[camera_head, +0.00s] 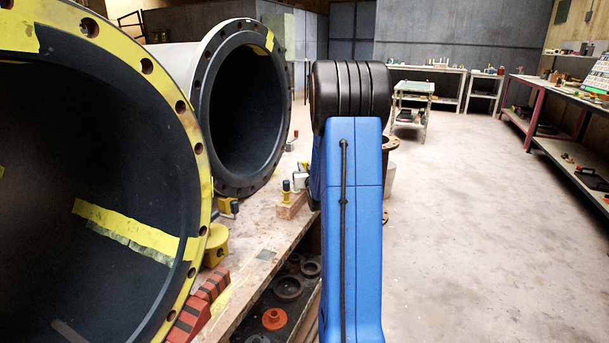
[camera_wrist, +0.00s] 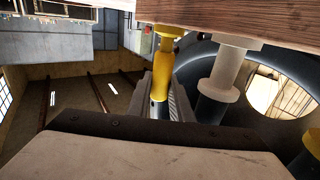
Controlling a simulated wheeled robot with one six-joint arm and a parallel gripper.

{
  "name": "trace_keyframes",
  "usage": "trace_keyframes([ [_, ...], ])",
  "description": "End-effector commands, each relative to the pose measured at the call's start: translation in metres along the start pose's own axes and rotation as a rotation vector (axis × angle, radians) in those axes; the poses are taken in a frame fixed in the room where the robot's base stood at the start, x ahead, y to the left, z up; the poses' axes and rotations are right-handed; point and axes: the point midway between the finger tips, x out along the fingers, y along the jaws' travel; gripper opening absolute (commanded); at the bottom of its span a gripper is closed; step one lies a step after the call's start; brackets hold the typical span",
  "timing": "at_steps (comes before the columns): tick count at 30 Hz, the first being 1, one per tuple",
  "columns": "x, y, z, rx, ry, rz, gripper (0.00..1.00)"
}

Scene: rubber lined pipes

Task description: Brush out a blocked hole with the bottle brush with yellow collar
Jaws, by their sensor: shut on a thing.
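The bottle brush with yellow collar (camera_wrist: 160,78) shows in the wrist view, where the scene appears upside down. My gripper (camera_wrist: 166,100) is shut on it, around its dark part next to the collar. The collar's other end meets a wooden block (camera_wrist: 260,18); I cannot tell whether the brush still sits in it. In the head view my blue arm hides most of the gripper. A wooden block (camera_head: 291,207) there carries a dark-topped piece with yellow. Bolt holes (camera_head: 147,66) line the yellow pipe flange (camera_head: 190,120); I cannot tell which is blocked.
A pale-collared piece (camera_wrist: 224,78) stands close beside the held brush. A second pipe (camera_head: 240,110) lies behind the first. A yellow stand (camera_head: 215,245) and red striped blocks (camera_head: 198,305) sit by the near pipe. The floor (camera_head: 470,220) at right is clear.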

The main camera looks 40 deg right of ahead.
Motion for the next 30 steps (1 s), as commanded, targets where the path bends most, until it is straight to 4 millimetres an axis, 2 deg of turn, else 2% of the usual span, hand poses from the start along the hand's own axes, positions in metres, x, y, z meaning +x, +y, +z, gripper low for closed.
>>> trace_keyframes([
  [5, 0.000, 0.000, -0.008, 0.000, 0.001, 0.000, 0.00],
  [18, 0.000, 0.000, -0.081, 0.000, 0.003, 0.000, 0.00],
  [30, 0.000, 0.000, -0.117, 0.000, 0.002, 0.000, 0.00],
])
